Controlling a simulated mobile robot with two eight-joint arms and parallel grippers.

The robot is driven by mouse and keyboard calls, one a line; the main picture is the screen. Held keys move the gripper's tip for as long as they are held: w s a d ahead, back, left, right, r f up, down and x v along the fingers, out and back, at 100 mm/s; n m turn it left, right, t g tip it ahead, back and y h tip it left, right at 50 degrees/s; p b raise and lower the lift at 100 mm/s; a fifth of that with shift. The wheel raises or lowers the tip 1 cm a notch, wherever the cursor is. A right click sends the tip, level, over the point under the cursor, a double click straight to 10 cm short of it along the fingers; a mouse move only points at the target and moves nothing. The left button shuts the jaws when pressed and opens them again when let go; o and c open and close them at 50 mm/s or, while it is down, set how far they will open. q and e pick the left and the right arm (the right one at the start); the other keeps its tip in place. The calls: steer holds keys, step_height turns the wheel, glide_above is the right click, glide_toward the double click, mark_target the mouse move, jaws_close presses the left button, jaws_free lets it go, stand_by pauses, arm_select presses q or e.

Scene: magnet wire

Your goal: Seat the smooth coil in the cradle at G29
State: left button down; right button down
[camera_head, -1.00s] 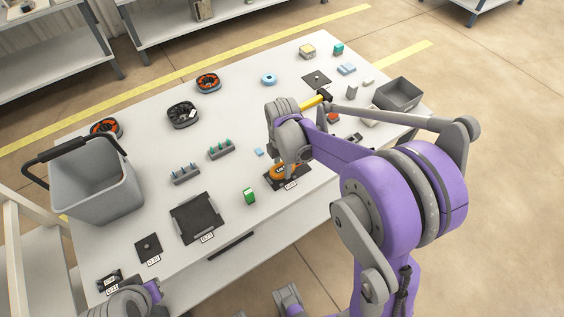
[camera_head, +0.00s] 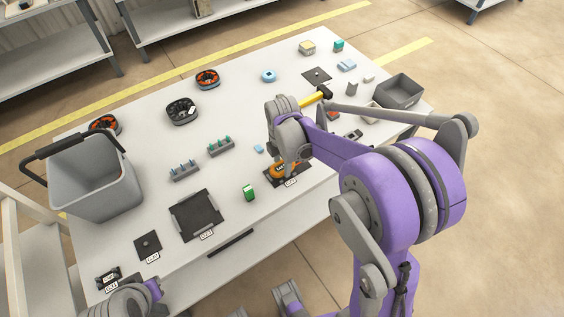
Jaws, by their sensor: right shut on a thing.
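My right gripper (camera_head: 284,161) points down near the table's front edge and is shut on an orange coil (camera_head: 280,173). The gripper hides part of the coil. The coil is at a dark, flat cradle (camera_head: 271,180) with a white label at its front; the label is too small to read. The coil looks low over the cradle, but I cannot tell whether it rests on it. Part of my left arm shows at the lower left; its gripper fingers are not visible.
Dark and orange spools (camera_head: 207,79) stand along the back left. A hammer (camera_head: 318,97) lies behind my right gripper, and a grey tray (camera_head: 399,91) stands at right.

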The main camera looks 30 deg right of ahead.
steer(key=shift+f+b, duration=0.6)
steer(key=shift+f, duration=0.2)
steer(key=shift+c, duration=0.2)
jaws_free()
steer(key=shift+r+p, duration=1.7)
steer(key=shift+r, duration=0.85)
step_height(320, 180, up, 11)
steer(key=p, duration=0.1)
steer(key=shift+f, duration=0.1)
